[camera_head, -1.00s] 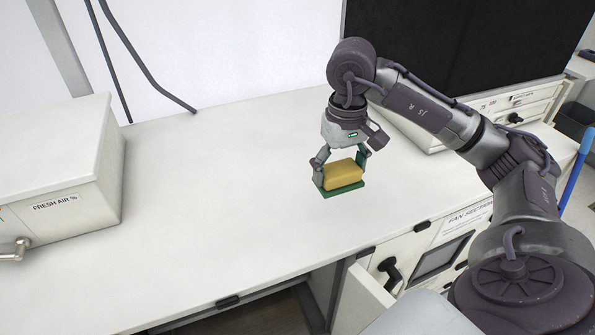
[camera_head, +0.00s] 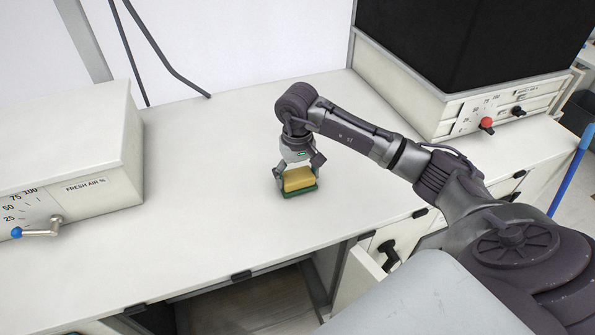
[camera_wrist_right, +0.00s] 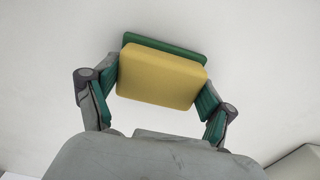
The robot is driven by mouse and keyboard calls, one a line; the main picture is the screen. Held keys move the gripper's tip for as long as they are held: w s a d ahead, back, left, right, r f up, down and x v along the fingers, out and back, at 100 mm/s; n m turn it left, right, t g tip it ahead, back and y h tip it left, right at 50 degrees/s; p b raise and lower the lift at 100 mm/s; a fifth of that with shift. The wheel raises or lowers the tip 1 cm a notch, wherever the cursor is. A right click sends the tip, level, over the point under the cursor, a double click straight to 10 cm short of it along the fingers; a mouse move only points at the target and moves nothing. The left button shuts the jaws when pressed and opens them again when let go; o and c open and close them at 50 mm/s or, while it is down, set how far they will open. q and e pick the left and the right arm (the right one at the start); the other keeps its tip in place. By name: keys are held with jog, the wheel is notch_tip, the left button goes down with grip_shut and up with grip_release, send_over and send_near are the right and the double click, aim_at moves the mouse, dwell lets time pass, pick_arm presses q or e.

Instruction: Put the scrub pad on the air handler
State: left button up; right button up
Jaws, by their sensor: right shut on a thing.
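The scrub pad (camera_head: 299,180) is a yellow block with a green layer on its far or lower face. In the right wrist view the pad (camera_wrist_right: 162,76) sits between the green-padded fingertips (camera_wrist_right: 160,85) of the right gripper. I cannot tell whether the pad touches the surface. My left gripper is not in view.
A white box marked FRESH AIR (camera_head: 70,160) with a blue-knobbed lever stands at the left. A control box (camera_head: 480,100) with a red knob and a black panel (camera_head: 460,45) stands at the back right. The top around the pad is clear.

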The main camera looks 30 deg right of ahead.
jog(key=shift+f, duration=0.15)
jog(key=shift+f+b, duration=0.15)
jog(key=shift+b, duration=0.2)
jog(key=o, duration=1)
jog(key=shift+c, duration=0.2)
